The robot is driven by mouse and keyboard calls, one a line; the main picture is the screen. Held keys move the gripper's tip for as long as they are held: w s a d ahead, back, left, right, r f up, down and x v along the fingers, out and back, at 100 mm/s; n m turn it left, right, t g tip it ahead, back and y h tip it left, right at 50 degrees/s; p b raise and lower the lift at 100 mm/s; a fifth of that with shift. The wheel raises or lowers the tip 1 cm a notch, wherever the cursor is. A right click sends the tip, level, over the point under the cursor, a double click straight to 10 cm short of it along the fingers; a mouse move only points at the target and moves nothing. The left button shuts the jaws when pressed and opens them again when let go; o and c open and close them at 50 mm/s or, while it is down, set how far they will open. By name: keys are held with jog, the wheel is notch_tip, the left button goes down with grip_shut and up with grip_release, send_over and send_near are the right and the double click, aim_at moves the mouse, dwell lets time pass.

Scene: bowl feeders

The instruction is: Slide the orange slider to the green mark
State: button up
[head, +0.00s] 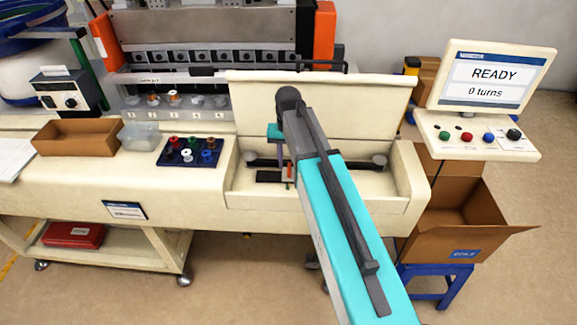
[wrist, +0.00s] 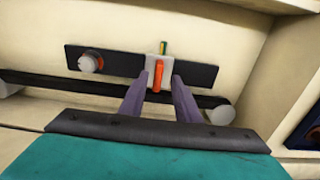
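The orange slider (wrist: 158,76) is an upright orange bar on a pale block, near the middle of a black plate (wrist: 115,61) in the wrist view. It also shows small in the head view (head: 290,170). A small green mark (wrist: 164,47) with a yellowish edge sticks up just above the block. My gripper (wrist: 158,80) has its two purple fingers apart, one on each side of the block's lower part. I cannot tell whether they touch it. In the head view my gripper (head: 283,160) is partly hidden by my arm.
A grey and orange knob (wrist: 91,63) sits left on the plate. A dark bar (wrist: 60,83) with round grey ends runs below it in the cream recess. In the head view, the raised lid (head: 350,100) stands behind, and a screen (head: 490,75) reads READY, 0 turns.

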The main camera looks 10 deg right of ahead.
aim_at(289, 167)
notch_tip(289, 167, up, 12)
jog(key=b, duration=0.3)
jog(key=shift+f, duration=0.15)
dwell(0.4)
jog(key=shift+r+p, duration=0.3)
jog(key=shift+p, duration=0.8)
jog(key=p, duration=0.3)
jog(key=shift+s+d+r, duration=0.1)
jog(key=shift+d+r, duration=0.05)
jog(key=shift+r, duration=0.15)
jog(key=shift+p, duration=0.7)
jog(key=shift+f+p, duration=0.15)
jog(key=shift+p, duration=0.3)
jog(key=shift+f, duration=0.15)
jog(key=shift+f+b, duration=4.6)
jog(key=shift+f, duration=2.2)
